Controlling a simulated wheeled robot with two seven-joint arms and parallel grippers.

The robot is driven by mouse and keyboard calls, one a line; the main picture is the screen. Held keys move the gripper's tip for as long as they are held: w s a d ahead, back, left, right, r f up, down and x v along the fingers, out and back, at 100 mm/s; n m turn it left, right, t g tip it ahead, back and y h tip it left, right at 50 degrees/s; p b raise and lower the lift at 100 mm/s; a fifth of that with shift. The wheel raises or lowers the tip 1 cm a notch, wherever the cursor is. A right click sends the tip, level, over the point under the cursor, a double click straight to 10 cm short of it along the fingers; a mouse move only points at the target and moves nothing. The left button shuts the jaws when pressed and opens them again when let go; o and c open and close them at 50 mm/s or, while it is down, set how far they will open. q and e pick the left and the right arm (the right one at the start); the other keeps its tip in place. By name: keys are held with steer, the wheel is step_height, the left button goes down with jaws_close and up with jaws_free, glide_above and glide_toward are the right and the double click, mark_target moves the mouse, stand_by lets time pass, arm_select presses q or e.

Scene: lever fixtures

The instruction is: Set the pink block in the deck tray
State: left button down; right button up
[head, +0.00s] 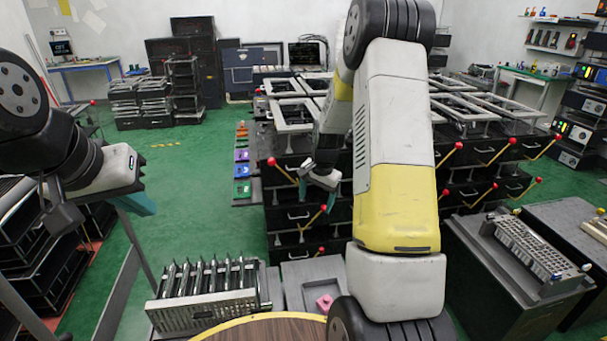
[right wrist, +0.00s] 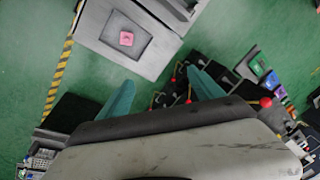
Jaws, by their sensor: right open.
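The pink block (head: 325,302) lies in the shallow square recess of a grey deck tray (head: 302,272) at the bottom middle of the head view, partly bordered by my right arm. In the right wrist view the pink block (right wrist: 126,38) lies inside the recess of the tray (right wrist: 92,28), clear of its walls. My right gripper (head: 318,180) is beyond the tray, near the red-knobbed levers. Its teal fingers (right wrist: 160,80) are spread and empty, apart from the block. My left gripper (head: 141,202) hangs at the left over the floor, away from the block; its finger gap is unclear.
Red-knobbed levers (head: 272,162) stick out from the black drawer fixture near my right gripper. A slotted metal rack (head: 205,309) stands left of the tray. A round wooden tabletop (head: 270,330) is at the bottom. Green floor (head: 205,200) is open between the left arm and the fixture.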

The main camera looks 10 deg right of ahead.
steer(key=s+a+r+n+t, duration=0.1)
steer(key=s+a+r+n, duration=0.15)
steer(key=s+r, duration=0.55)
steer(key=s+a+r+n+t, duration=0.1)
steer(key=s+a+r+n, duration=0.2)
steer(key=r, duration=0.9)
steer(key=s+a+r+n, duration=0.1)
steer(key=s+r+n, duration=0.1)
steer(key=s, duration=0.7)
steer(key=s+a+r+n+t+y, duration=0.1)
steer(key=s+a+r+n, duration=0.1)
steer(key=s, duration=0.7)
steer(key=shift+r+t+y, duration=0.3)
steer(key=shift+r, duration=0.55)
